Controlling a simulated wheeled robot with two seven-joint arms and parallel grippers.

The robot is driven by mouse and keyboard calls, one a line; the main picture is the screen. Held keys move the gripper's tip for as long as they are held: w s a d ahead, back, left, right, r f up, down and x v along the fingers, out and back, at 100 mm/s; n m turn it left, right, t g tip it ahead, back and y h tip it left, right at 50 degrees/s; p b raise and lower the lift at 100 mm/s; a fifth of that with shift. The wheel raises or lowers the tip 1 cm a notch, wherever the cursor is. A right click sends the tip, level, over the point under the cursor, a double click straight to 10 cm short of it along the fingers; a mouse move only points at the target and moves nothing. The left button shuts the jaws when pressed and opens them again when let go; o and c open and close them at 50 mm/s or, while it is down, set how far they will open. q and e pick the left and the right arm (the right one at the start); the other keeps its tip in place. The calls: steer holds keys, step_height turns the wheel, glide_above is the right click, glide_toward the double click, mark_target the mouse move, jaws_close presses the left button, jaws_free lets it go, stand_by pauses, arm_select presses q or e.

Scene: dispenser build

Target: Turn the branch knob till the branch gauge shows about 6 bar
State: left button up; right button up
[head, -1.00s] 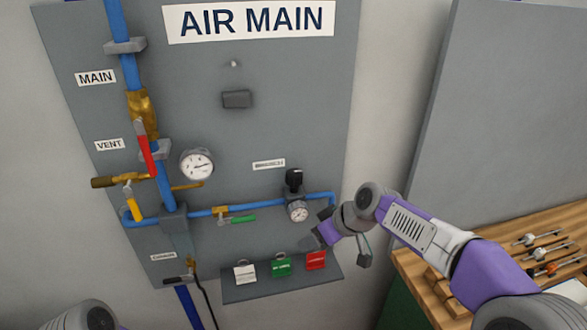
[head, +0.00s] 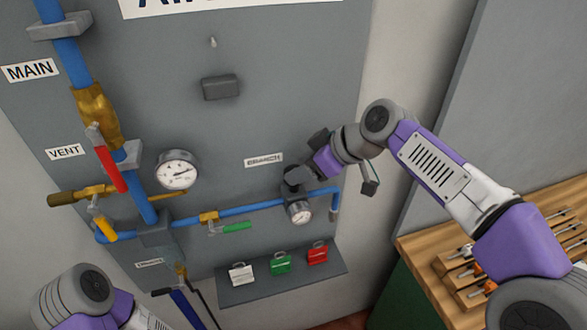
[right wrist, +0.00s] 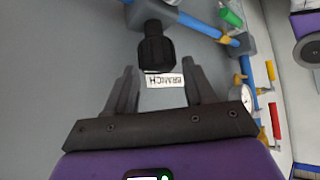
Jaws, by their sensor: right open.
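The black branch knob (right wrist: 157,47) stands out from the grey panel in the right wrist view, just beyond the fingertips and roughly centred between them. My right gripper (right wrist: 158,75) is open, with nothing between its fingers. In the head view my right gripper (head: 302,175) is at the branch regulator and largely covers the knob. The round white branch gauge (head: 299,213) sits just below it; its needle is too small to read. The BRANCH label (head: 264,160) is up and left of the gripper. My left gripper is out of view; only part of my left arm shows.
The larger main gauge (head: 177,169) is at left, near the red vent-side lever (head: 110,168) and yellow lever (head: 104,227). A green-handled valve (head: 236,227) sits on the blue branch pipe. A shelf (head: 240,296) with tags is below. A wooden tool bench (head: 420,250) stands right.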

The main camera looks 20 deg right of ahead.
steer(key=x, duration=0.3)
steer(key=shift+w, duration=0.1)
steer(key=c, duration=0.7)
